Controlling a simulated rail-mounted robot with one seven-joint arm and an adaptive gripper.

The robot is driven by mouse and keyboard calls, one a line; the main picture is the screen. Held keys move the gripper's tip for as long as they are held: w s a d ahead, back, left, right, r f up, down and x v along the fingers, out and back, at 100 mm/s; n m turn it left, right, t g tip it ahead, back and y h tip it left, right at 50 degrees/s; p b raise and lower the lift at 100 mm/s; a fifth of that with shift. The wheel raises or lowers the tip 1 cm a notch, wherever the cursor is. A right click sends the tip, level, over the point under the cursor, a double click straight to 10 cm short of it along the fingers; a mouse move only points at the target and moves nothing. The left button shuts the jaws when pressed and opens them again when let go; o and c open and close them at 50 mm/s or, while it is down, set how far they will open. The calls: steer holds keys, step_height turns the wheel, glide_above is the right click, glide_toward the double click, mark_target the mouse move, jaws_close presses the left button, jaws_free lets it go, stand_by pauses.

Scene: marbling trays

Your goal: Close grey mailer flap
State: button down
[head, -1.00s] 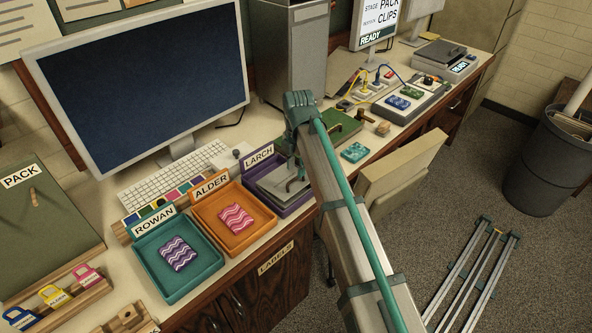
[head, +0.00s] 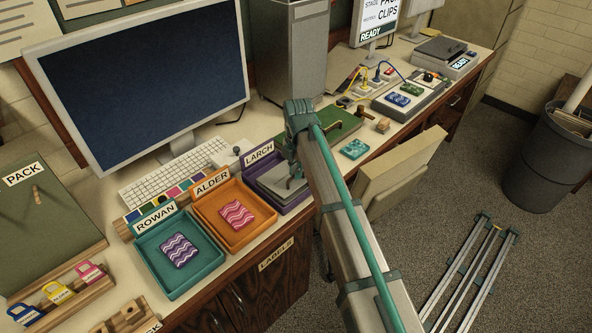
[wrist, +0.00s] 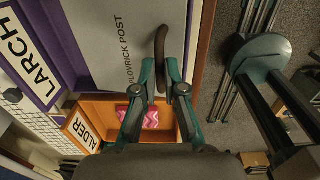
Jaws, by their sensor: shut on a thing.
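The grey mailer (head: 272,183) lies in the purple LARCH tray (head: 248,168) in the head view, partly hidden behind my arm. My gripper also shows small over the tray in the head view (head: 292,182). I cannot tell how far the flap is from lying flat.
The orange ALDER tray (head: 207,229) with a pink packet and the teal ROWAN tray (head: 150,261) with a purple packet stand to the left. A green board (head: 328,127) lies behind my arm.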

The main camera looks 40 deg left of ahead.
steer(key=f+b, duration=0.1)
steer(key=d+f+y+b, duration=0.1)
steer(key=shift+s+d+f+b, duration=0.1)
steer(key=shift+d+f+b, duration=0.05)
steer(key=shift+b, duration=0.15)
stand_by(0.3)
steer(key=c, duration=1.2)
jaws_free()
steer(key=shift+c, duration=0.2)
step_height(320, 180, up, 12)
steer(key=d, duration=0.1)
steer(key=shift+d, duration=0.2)
